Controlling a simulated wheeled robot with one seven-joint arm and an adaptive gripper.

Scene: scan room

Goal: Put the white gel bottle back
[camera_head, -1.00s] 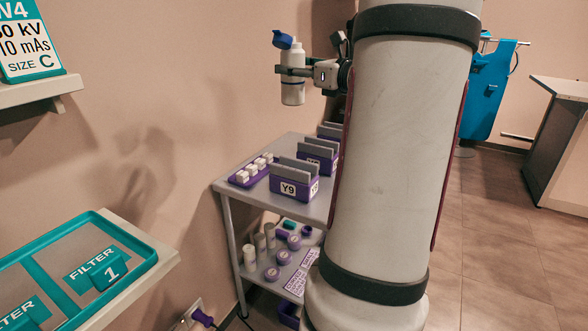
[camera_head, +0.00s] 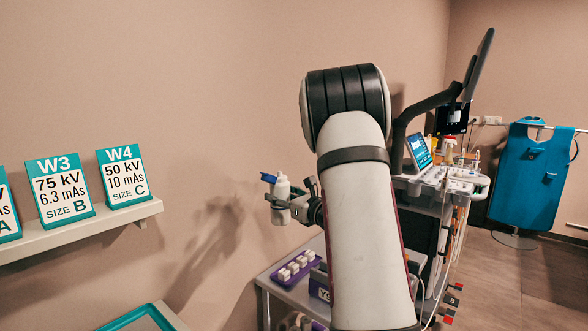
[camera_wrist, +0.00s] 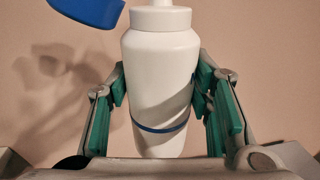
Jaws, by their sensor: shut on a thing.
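The white gel bottle (camera_head: 281,197) is upright in the air near the wall in the head view, with a blue flip cap standing open on its left. In the wrist view the bottle (camera_wrist: 160,75) shows a white body, a thin blue band low down and part of the blue cap at the upper left. My gripper (camera_head: 281,203) is shut on the bottle's sides. Its green-padded fingers (camera_wrist: 160,108) sit left and right of the body in the wrist view. The nozzle's tip is cut off there.
A grey cart (camera_head: 277,281) stands below the bottle with a purple tray (camera_head: 290,271) of white blocks. An ultrasound machine (camera_head: 444,183) with a screen stands right of my arm. A shelf (camera_head: 85,230) with sign cards is at left. A blue apron (camera_head: 533,175) hangs at far right.

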